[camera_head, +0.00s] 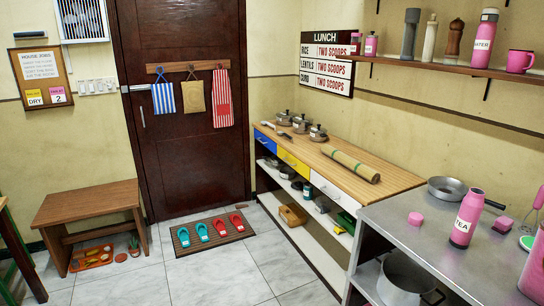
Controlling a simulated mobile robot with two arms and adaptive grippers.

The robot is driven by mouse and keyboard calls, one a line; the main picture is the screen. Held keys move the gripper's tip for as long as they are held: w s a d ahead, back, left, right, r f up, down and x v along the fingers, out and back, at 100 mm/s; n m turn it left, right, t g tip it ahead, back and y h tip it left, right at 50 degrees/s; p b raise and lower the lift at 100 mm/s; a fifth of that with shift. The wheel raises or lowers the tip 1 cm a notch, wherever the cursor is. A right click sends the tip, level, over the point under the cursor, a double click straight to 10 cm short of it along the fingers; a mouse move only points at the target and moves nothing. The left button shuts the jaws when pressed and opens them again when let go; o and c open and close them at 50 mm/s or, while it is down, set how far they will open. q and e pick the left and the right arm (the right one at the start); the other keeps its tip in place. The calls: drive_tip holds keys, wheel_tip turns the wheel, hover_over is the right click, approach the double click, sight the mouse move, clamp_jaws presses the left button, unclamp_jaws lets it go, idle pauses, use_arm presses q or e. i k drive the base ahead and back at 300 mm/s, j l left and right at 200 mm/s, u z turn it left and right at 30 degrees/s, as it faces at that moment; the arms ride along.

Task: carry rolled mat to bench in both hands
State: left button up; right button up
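The rolled mat (350,166), a tan roll with green bands, lies on the wooden top of the counter (392,178) against the right wall. The wooden bench (88,203) stands at the left against the wall, and its top is bare. Neither of my grippers shows in the head view.
Several lidded pots (301,124) stand at the counter's far end. A steel table (412,228) at the front right holds a pan (447,189) and a pink bottle (467,218). A doormat (212,230) with slippers lies before the door (185,150). The tiled floor (205,278) in front is clear.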

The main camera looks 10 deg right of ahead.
sight(90, 199)
drive_tip(key=i+u, duration=0.1)
drive_tip(key=i, duration=0.9)
drive_tip(key=i+l, duration=0.2)
drive_tip(key=i, duration=0.85)
drive_tip(key=i+j+z, duration=0.1)
drive_tip(key=i+z, duration=0.25)
drive_tip(key=i, duration=0.2)
drive_tip(key=i+j+z, duration=0.25)
drive_tip(key=i+z, duration=0.15)
drive_tip(key=i, duration=0.1)
